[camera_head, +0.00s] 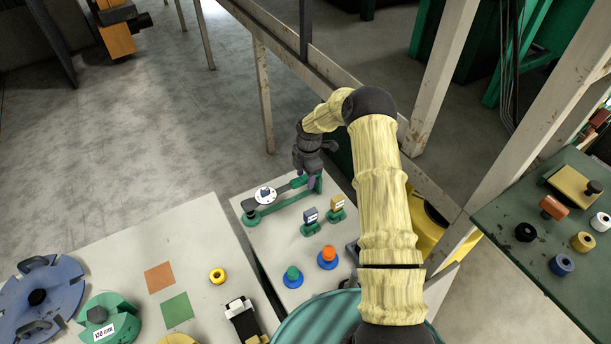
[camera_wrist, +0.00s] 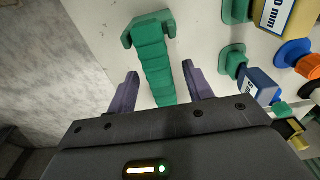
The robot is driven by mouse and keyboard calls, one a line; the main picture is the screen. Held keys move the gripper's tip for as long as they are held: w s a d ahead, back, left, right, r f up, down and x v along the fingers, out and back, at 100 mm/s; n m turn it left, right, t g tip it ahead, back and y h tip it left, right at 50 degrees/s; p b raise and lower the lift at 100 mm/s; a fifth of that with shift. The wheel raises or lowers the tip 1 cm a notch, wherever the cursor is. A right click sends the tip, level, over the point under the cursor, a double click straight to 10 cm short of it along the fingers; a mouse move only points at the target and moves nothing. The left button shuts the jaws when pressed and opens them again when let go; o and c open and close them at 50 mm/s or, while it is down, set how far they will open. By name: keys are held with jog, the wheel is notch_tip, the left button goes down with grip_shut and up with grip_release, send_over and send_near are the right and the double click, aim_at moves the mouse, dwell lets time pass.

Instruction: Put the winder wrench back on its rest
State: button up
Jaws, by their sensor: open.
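A long dark bar, which looks like the winder wrench (camera_head: 282,189), lies above a green base (camera_head: 284,206) on the pale table in the head view. The base has a round foot at its left end and an upright at its right end. My gripper (camera_head: 309,181) is over the right end of the bar, beside the upright. In the wrist view a green ribbed piece (camera_wrist: 157,62) with a wider end reaches between the two purple fingers of my gripper (camera_wrist: 158,88). The fingers are apart, with gaps on both sides. I cannot tell whether the wrench is seated.
A white disc (camera_head: 265,194) sits by the bar. Blue (camera_head: 310,217) and yellow (camera_head: 337,206) labelled blocks stand close to its right. Green (camera_head: 292,274) and orange (camera_head: 328,255) knobs are nearer. A white frame post (camera_head: 443,72) rises behind my arm.

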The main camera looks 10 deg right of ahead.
jog(key=shift+r, duration=0.2)
jog(key=shift+r+p, duration=0.3)
jog(key=shift+r, duration=0.1)
jog(key=shift+r+p, duration=0.55)
jog(key=shift+r, duration=0.45)
jog(key=shift+r+p, duration=0.5)
jog(key=shift+r, duration=0.6)
jog(key=shift+r+p, duration=0.45)
jog(key=shift+r, duration=0.35)
notch_tip(320, 180, up, 17)
jog(key=d+b, duration=0.1)
jog(key=b, duration=0.4)
jog(key=shift+w+d+r, duration=0.15)
jog(key=shift+w+r, duration=0.05)
